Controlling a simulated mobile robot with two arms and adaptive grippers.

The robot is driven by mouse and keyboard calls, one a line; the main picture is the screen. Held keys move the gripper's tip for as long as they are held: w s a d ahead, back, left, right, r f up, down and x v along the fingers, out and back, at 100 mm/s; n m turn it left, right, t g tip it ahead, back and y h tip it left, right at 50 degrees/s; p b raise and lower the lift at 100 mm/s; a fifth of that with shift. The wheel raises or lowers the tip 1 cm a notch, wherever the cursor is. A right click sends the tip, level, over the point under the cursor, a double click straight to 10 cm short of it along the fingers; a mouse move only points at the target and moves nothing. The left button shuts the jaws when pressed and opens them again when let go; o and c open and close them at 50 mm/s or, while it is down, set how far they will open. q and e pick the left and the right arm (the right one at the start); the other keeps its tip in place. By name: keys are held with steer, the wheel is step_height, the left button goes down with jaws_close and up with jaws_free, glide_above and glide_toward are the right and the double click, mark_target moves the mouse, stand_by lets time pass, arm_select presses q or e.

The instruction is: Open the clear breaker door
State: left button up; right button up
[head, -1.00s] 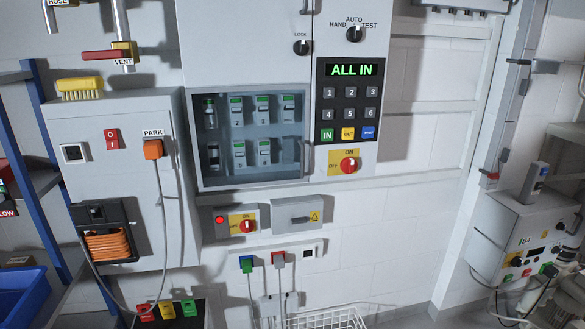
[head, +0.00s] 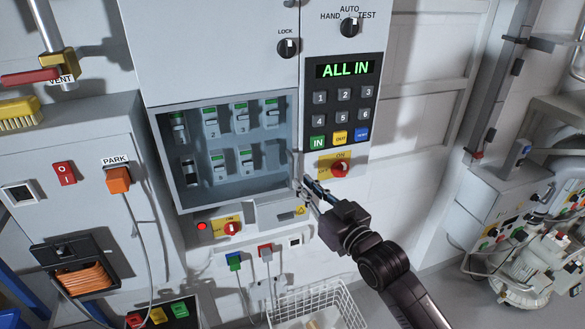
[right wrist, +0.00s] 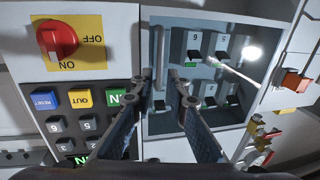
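The clear breaker door (head: 235,190) is a grey-framed transparent panel on the wall cabinet, and it looks shut. Rows of breakers (head: 243,116) show behind it. Its upright bar handle (head: 294,165) is at the door's right edge. My right gripper (head: 305,187) is at the lower end of this handle. In the right wrist view, the gripper (right wrist: 162,78) is open, with the handle (right wrist: 158,45) between its two fingertips. I cannot tell whether either finger touches it. The door's frame (right wrist: 145,105) shows behind the fingers. My left gripper is not in view.
A keypad (head: 340,115) reading ALL IN and a red rotary switch (head: 340,168) sit right of the door. A grey flap box (head: 280,213) and another red switch (head: 232,228) are just below. A white wire basket (head: 318,305) stands lower down.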

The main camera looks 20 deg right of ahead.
mark_target(292, 174)
steer(key=p+x, duration=0.1)
steer(key=x, duration=0.5)
steer(key=shift+p, duration=0.35)
steer(key=shift+w+a+f, duration=0.1)
steer(key=shift+w, duration=0.2)
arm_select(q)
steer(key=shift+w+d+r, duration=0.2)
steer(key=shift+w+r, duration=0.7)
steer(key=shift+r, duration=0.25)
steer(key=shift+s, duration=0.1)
arm_select(e)
steer(key=shift+c, duration=0.6)
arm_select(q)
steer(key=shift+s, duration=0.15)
arm_select(e)
jaws_close()
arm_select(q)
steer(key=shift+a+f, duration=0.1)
arm_select(e)
steer(key=shift+f, duration=0.1)
